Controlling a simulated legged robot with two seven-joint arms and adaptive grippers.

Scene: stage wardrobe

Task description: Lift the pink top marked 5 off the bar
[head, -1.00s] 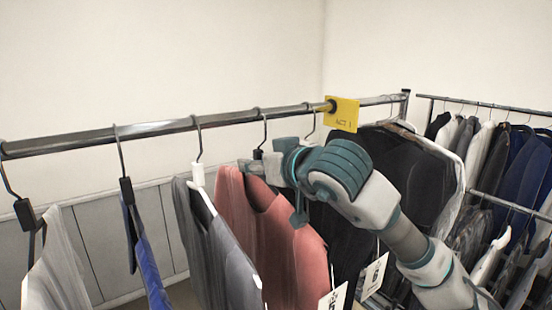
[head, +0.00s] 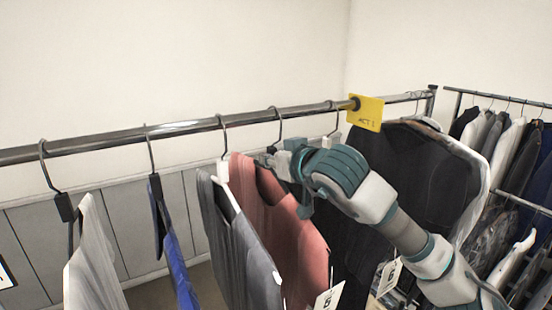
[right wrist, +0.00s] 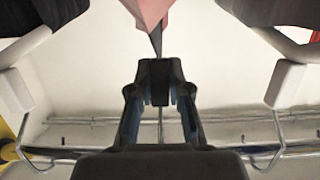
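The pink top (head: 290,235) hangs between a grey top (head: 240,250) and dark clothes. A white tag (head: 330,296) at its lower edge is cut off, and I cannot read its number. My right gripper (head: 274,160) is at the top of its hanger, just below the bar (head: 180,128). In the right wrist view the fingers (right wrist: 160,82) are closed around the dark hanger neck, with pink cloth (right wrist: 150,12) beyond. The hook (head: 279,124) is at the bar; I cannot tell whether it bears on it. My left gripper is out of view.
A yellow sign (head: 366,113) is on the bar to the right, beside black clothes (head: 420,175). A blue garment (head: 175,260) and a pale one (head: 92,260) hang at left with gaps between. A second full rack (head: 500,103) stands at far right.

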